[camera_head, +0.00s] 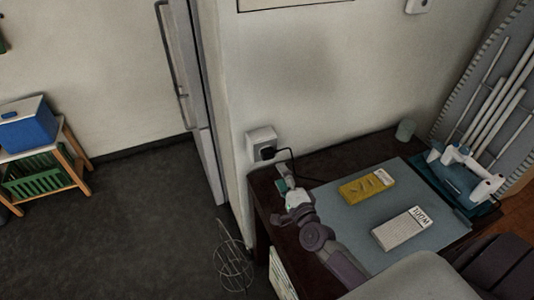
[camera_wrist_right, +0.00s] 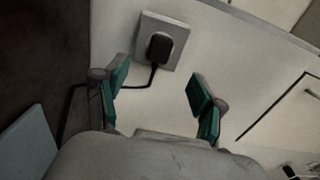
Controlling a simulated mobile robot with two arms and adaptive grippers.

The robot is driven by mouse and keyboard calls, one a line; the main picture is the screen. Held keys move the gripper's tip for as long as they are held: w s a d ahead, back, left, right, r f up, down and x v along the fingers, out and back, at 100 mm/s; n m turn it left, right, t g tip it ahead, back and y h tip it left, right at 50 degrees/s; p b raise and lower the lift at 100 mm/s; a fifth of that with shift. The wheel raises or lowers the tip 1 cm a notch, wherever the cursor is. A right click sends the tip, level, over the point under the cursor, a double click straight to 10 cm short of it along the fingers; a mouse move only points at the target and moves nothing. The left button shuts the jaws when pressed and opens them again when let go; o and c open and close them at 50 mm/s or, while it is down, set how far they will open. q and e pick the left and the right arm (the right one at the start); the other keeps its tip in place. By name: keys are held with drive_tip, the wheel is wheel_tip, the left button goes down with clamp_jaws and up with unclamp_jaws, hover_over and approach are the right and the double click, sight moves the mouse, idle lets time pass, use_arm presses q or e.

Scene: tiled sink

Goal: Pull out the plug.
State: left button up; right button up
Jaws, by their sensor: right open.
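A black plug (camera_head: 267,152) sits in a white wall socket (camera_head: 257,137), at the wall's corner beside the dark table. A black cord hangs from the plug toward the table. In the right wrist view the plug (camera_wrist_right: 160,46) is seated in the socket plate (camera_wrist_right: 176,27), with the cord curving down and left. My right gripper (camera_head: 283,182) is just below the plug in the head view. In the wrist view the right gripper (camera_wrist_right: 155,92) is open and empty, its green-padded fingers spread wide apart, with the plug ahead of the gap and not touched. My left gripper is not in view.
The dark table (camera_head: 260,189) carries a grey mat (camera_head: 345,215), a yellow pack (camera_head: 366,187), a white box (camera_head: 401,229) and a pipette rack (camera_head: 466,172). A wire stand (camera_head: 233,265) is on the floor. Wall around the socket is clear.

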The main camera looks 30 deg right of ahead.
sight(269, 157)
drive_tip(key=w, duration=0.2)
drive_tip(key=w+b, duration=0.1)
drive_tip(key=w, duration=0.5)
drive_tip(key=shift+d+b, duration=0.25)
drive_tip(key=shift+b, duration=0.1)
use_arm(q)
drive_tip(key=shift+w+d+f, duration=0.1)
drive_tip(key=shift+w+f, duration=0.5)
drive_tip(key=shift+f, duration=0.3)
use_arm(e)
drive_tip(key=shift+w, duration=0.55)
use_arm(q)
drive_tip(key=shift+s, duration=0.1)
use_arm(e)
drive_tip(key=shift+c, duration=0.2)
clamp_jaws()
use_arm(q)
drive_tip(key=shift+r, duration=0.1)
use_arm(e)
drive_tip(key=shift+s, duration=0.2)
use_arm(q)
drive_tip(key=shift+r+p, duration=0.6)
drive_tip(key=shift+p, duration=0.05)
use_arm(e)
drive_tip(key=shift+s+a, duration=0.15)
drive_tip(key=shift+s, duration=2.65)
